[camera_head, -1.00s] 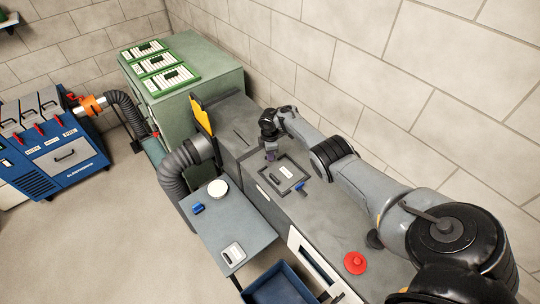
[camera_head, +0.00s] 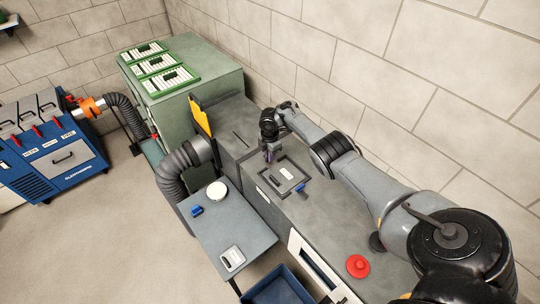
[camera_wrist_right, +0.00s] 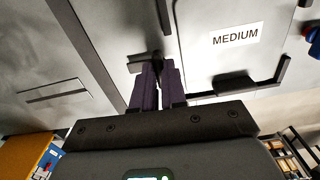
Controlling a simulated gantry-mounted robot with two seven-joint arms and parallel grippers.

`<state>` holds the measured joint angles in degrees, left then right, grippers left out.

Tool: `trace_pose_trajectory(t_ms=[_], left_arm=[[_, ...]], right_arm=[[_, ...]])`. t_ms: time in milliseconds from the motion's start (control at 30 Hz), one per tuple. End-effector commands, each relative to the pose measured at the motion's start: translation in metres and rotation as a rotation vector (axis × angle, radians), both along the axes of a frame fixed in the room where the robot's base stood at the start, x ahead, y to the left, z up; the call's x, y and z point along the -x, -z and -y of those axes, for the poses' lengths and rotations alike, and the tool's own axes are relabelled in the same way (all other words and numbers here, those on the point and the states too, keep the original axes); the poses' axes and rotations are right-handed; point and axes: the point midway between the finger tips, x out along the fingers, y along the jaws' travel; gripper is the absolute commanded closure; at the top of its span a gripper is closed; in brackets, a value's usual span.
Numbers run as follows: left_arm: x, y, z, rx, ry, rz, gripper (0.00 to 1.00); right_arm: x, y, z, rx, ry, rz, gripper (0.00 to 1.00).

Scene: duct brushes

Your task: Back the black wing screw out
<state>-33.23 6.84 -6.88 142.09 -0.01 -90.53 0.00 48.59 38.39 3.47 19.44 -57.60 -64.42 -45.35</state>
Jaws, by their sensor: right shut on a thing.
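The black wing screw (camera_wrist_right: 136,66) shows in the right wrist view as a dark wing sticking out to the left of my fingertips, close against the grey metal face. My right gripper (camera_wrist_right: 157,72) is shut on it with its dark purple fingers, which hide the rest of the screw. In the head view my right gripper (camera_head: 269,157) points down at the grey duct top, beside the far left edge of the dark-framed hatch (camera_head: 302,180). The screw is too small to make out there. My left gripper is not in view.
A plate labelled MEDIUM (camera_wrist_right: 237,36) lies right of my fingers, with a dark handle or bracket near it. A blue item (camera_head: 300,187) sits by the hatch. A red button (camera_head: 358,266) is nearer on the top. The brick wall stands close behind my right arm.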

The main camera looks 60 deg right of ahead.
Motion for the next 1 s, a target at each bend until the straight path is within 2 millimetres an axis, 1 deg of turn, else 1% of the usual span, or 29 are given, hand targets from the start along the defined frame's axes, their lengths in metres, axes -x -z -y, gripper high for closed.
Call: trace_pose_trajectory(t_ms=[200, 233, 367, 400, 667, 767, 867, 1000], left_arm=[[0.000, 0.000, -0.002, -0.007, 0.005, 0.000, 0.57], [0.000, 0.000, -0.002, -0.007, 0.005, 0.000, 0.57], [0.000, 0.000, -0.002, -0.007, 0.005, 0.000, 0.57], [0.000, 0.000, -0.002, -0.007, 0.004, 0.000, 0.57], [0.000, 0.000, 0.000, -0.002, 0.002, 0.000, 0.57], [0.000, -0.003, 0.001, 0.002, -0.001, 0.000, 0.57], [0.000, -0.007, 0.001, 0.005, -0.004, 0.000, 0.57], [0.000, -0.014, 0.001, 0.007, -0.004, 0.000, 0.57]], right_arm=[[-0.001, -0.001, 0.000, -0.001, -0.001, 0.001, 1.00], [-0.001, -0.001, 0.000, -0.001, -0.001, 0.001, 0.85], [-0.001, -0.001, 0.000, -0.001, 0.000, 0.001, 0.65], [-0.001, -0.001, 0.000, -0.001, 0.000, 0.001, 0.63], [0.000, -0.001, 0.000, 0.000, 0.001, 0.000, 0.63], [0.000, -0.005, 0.000, 0.000, 0.002, 0.001, 0.63], [-0.001, -0.016, 0.000, 0.001, 0.001, 0.002, 0.63], [-0.001, -0.038, 0.001, 0.002, 0.002, 0.004, 0.63]])
